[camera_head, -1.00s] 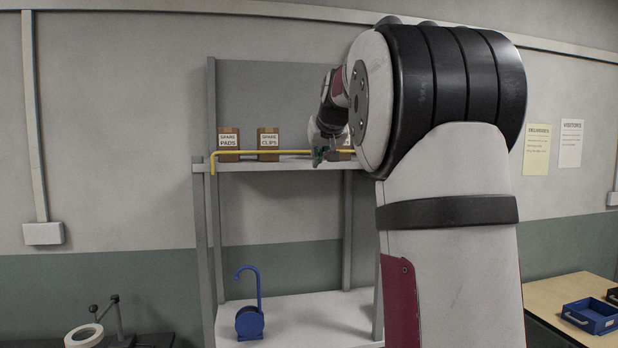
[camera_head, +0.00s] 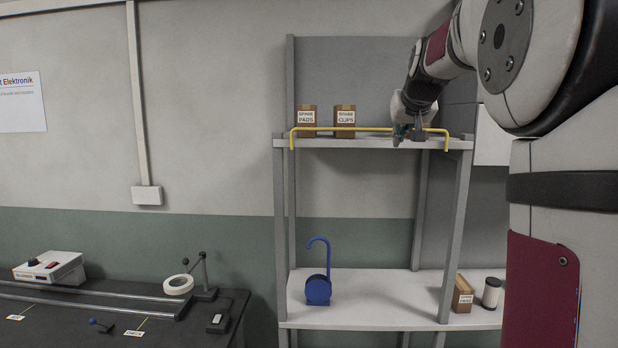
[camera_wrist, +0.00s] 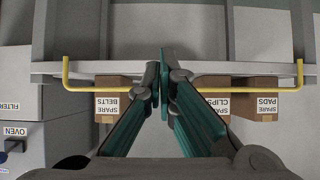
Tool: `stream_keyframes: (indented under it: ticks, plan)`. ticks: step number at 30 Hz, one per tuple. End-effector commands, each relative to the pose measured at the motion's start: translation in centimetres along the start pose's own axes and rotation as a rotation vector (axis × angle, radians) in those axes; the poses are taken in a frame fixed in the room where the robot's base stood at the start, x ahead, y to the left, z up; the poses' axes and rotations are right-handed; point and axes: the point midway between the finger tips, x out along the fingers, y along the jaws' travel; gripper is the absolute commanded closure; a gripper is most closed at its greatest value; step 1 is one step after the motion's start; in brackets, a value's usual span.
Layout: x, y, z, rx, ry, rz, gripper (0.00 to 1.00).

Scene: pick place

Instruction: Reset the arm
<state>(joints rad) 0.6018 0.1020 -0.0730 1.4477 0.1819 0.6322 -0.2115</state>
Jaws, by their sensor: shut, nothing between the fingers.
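My arm comes in from the right side of the head view and reaches to the upper shelf. My gripper (camera_head: 408,133) is at the yellow rail (camera_head: 360,129) on the front of that shelf, right of the spare clips box. In the wrist view, which sees the shelf upside down, my gripper (camera_wrist: 163,78) has its green-padded fingers together and empty. They lie across the line of the yellow rail (camera_wrist: 247,90), between the spare belts box (camera_wrist: 112,83) and the spare clips box (camera_wrist: 212,83). I cannot tell whether they touch the rail.
Spare pads (camera_head: 306,118) and spare clips (camera_head: 344,118) boxes stand on the upper shelf (camera_head: 360,143). A blue hooked object (camera_head: 318,288) stands on the lower shelf, with a box (camera_head: 462,296) and white cylinder (camera_head: 492,293) farther right. A dark bench (camera_head: 60,330) is at left.

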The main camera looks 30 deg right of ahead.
Motion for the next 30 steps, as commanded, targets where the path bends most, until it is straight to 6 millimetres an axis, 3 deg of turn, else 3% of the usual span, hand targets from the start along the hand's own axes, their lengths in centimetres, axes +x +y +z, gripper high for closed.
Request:
stream_keyframes:
  ticks: [6, 8, 11, 15, 17, 21, 25, 30]
  plan:
    - [-0.1, -0.7, 0.3, -0.004, -0.006, -0.008, 1.00]
    - [-0.5, -2.0, 1.1, -0.011, -0.016, -0.024, 1.00]
    - [-1.5, -5.8, 3.6, -0.034, -0.052, -0.068, 1.00]
    - [-4.0, -12.2, 10.0, -0.088, -0.136, -0.152, 1.00]
    - [-5.2, -14.7, 13.2, -0.117, -0.172, -0.187, 1.00]
    - [-8.1, -18.9, 21.5, -0.192, -0.261, -0.260, 1.00]
    - [-10.4, -21.1, 29.7, -0.270, -0.339, -0.315, 1.00]
    - [-12.1, -21.6, 38.7, -0.360, -0.420, -0.356, 1.00]
